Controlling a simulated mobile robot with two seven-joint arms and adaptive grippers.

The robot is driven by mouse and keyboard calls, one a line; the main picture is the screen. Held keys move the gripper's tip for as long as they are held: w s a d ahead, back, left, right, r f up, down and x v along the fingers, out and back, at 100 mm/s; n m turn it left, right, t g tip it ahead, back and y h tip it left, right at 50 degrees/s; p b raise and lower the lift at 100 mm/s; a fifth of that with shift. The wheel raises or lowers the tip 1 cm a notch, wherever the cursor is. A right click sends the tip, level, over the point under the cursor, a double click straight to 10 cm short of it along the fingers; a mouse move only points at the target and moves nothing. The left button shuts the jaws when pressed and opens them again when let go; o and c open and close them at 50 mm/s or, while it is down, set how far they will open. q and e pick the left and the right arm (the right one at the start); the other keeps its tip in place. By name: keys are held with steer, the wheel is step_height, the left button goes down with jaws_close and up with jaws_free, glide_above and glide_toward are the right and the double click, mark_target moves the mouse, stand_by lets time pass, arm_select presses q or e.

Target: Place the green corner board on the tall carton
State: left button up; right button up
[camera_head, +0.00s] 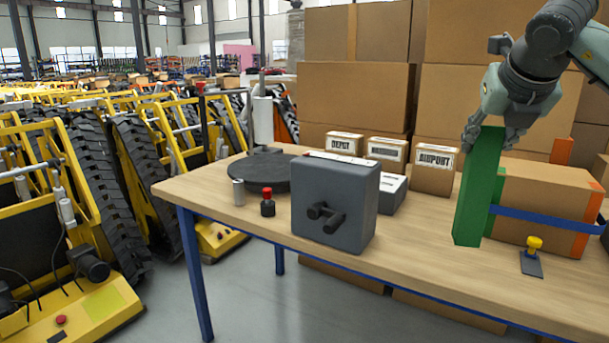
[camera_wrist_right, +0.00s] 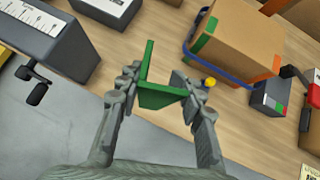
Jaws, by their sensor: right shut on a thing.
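The green corner board (camera_head: 473,195) is a long L-shaped strip, held roughly upright in the head view. My right gripper (camera_head: 490,138) is shut on its upper end. In the right wrist view, the fingers (camera_wrist_right: 157,85) close on the green board (camera_wrist_right: 160,97) from both sides. The brown carton (camera_head: 545,195) with a blue strap stands on the table, just right of the board; it also shows in the right wrist view (camera_wrist_right: 240,40). Another green strip lies along its near left edge, partly hidden by the held board. I cannot tell whether the held board touches the table or carton. My left gripper is not in view.
The wooden table (camera_head: 420,240) also holds a grey strap dispenser (camera_head: 335,205), small labelled boxes (camera_head: 434,168), a dark round plate (camera_head: 250,172) and a yellow-knobbed tool (camera_head: 532,258) in front of the carton. Orange corner pieces (camera_head: 580,245) sit on the carton's right. Stacked cartons stand behind.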

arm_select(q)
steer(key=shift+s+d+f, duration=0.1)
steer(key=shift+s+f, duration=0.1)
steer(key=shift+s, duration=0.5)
arm_select(e)
steer(key=s+a+f+n+y, duration=0.1)
steer(key=s+a+f, duration=0.2)
steer(key=a+f, duration=0.3)
steer(key=s+a+f+n+y, duration=0.1)
steer(key=s+a+f+n, duration=0.1)
steer(key=a+f, duration=0.4)
steer(key=shift+s+f, duration=0.85)
steer(key=shift+f, duration=0.05)
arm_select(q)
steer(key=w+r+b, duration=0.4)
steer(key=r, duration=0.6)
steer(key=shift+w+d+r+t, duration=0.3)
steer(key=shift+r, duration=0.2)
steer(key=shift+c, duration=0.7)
arm_select(e)
step_height(320, 180, down, 4)
steer(key=shift+d+r, duration=0.15)
